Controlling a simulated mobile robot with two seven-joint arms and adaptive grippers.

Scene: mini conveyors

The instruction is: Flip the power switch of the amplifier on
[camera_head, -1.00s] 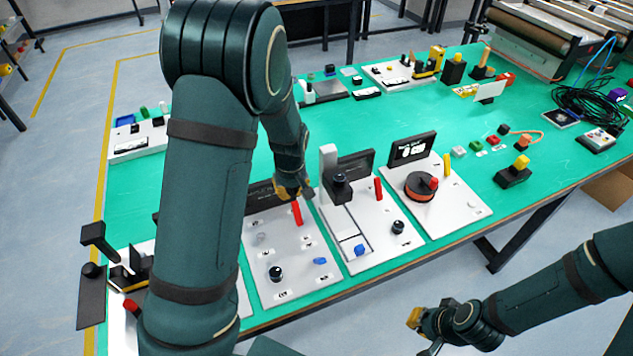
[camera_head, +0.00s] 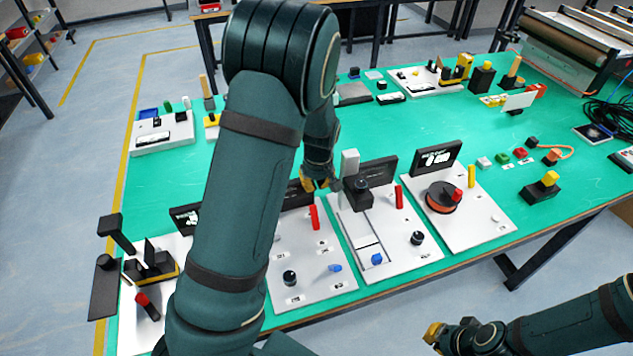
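No readable label shows which panel is the amplifier. A white panel (camera_head: 296,258) stands partly behind my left arm. It has an upright red lever (camera_head: 314,217), a black knob (camera_head: 290,278), a blue switch (camera_head: 335,268) and a dark display at its back, mostly hidden. My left gripper (camera_head: 320,187) is just above and behind the red lever, with a small gap between them in the picture. Its fingers are small and partly hidden, so I cannot tell their opening. My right gripper (camera_head: 434,335) is low, in front of the table, away from the panels; its fingers are unclear.
A white panel (camera_head: 398,263) with a black block on a slider (camera_head: 358,191) and a red lever stands close right of my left gripper. Beyond it is a panel (camera_head: 490,226) with an orange-black dial. A black lever device (camera_head: 150,262) is at left.

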